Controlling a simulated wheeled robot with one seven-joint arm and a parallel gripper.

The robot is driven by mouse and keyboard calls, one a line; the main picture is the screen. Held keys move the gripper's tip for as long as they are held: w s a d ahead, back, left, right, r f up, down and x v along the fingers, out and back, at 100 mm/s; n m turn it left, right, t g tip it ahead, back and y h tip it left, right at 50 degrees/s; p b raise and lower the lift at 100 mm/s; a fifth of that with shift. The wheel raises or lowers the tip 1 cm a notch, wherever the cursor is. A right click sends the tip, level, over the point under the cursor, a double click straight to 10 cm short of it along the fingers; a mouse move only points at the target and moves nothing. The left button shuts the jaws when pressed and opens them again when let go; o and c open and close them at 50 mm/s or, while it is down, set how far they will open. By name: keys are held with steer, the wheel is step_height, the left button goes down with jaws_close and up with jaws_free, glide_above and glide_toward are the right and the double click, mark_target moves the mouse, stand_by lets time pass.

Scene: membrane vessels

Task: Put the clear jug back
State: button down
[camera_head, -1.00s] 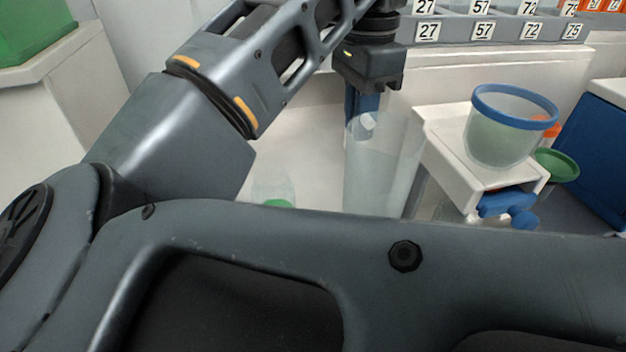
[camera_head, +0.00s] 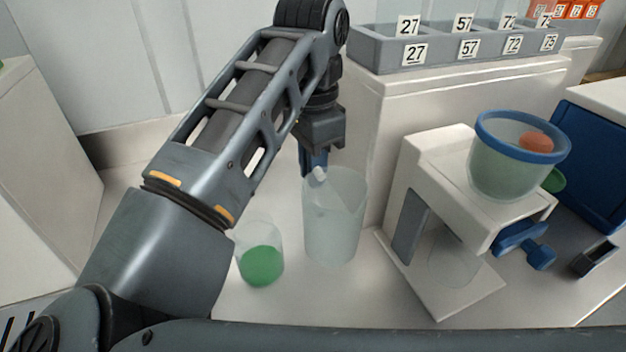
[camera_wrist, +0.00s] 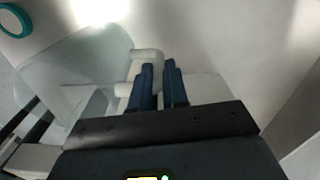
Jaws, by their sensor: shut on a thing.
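The clear jug (camera_head: 335,222) is a tall, see-through vessel, upright at the middle of the white counter in the head view. My gripper (camera_head: 317,170) is at its upper left side, pointing down, with blue fingers shut on the jug's pale handle. In the wrist view the two blue fingers of my gripper (camera_wrist: 163,75) are close together around the pale handle (camera_wrist: 148,58), and the jug's clear wall (camera_wrist: 60,65) lies to the left. Whether the jug's base touches the counter is hard to tell.
A small clear beaker with green contents (camera_head: 261,264) stands just left of the jug. To the right is a white stand (camera_head: 420,150) holding a blue-rimmed bowl (camera_head: 505,180) above a blue tap (camera_head: 525,240). A grey numbered rack (camera_head: 370,48) sits on the raised ledge behind.

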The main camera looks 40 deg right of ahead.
steer(key=shift+f, duration=1.5)
steer(key=c, duration=1.1)
jaws_free()
steer(key=shift+c, duration=0.2)
step_height(320, 180, up, 12)
steer(key=shift+r, duration=0.1)
